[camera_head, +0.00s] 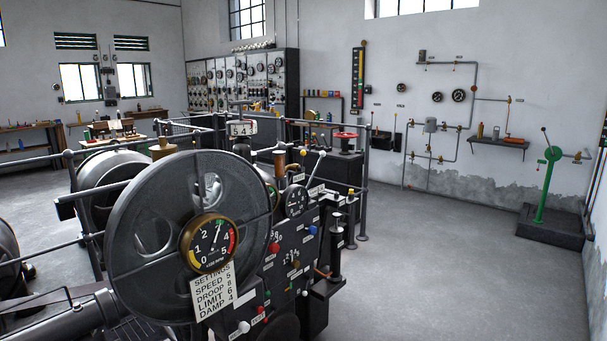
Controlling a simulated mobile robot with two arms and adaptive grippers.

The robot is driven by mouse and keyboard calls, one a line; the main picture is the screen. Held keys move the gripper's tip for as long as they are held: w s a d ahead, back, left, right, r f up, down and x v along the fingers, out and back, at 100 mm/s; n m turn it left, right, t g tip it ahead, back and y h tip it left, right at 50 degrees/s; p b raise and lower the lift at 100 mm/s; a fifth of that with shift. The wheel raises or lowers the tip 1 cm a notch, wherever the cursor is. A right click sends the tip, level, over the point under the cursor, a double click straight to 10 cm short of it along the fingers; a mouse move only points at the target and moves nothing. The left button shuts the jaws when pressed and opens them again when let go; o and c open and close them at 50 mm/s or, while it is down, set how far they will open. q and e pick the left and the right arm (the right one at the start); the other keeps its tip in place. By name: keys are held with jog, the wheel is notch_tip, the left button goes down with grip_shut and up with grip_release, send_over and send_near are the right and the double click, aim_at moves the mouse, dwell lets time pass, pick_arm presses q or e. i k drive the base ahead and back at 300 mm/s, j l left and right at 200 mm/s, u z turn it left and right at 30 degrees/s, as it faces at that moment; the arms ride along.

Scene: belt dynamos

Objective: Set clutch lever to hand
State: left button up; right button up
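I cannot tell which lever is the clutch lever; no label reading clutch or hand is legible. A thin lever (317,168) with a pale tip rises at a slant from the top of the dark control panel (290,255), beside a small dial (296,200). A green lever stand (545,190) with a dark slanted handle is on a dark base at the far right. The panel also carries small red, green and white knobs, too small to read. Neither of my grippers is in view.
A large flywheel (150,235) with a gauge (210,245) and a settings card (213,291) fills the front left. Railings (363,190) surround the machine. A red handwheel (346,136) sits behind the panel. The floor (440,270) to the right is clear. Gauge boards (240,80) line the back wall.

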aim_at(322, 154)
jog(key=i+l, duration=0.55)
jog(key=l, duration=0.25)
jog(key=i+l+u, duration=0.3)
jog(key=i+l, duration=0.2)
jog(key=i+l+u, duration=0.1)
jog(key=l, duration=0.3)
jog(key=i+l+u, duration=0.15)
jog(key=i+l, duration=0.15)
jog(key=i+l+u, duration=0.15)
jog(key=l, duration=0.25)
jog(key=i+l+u, duration=0.15)
jog(key=l, duration=0.25)
jog(key=i+l+u, duration=0.15)
jog(key=l, duration=0.25)
jog(key=i+l+u, duration=0.15)
jog(key=l, duration=0.25)
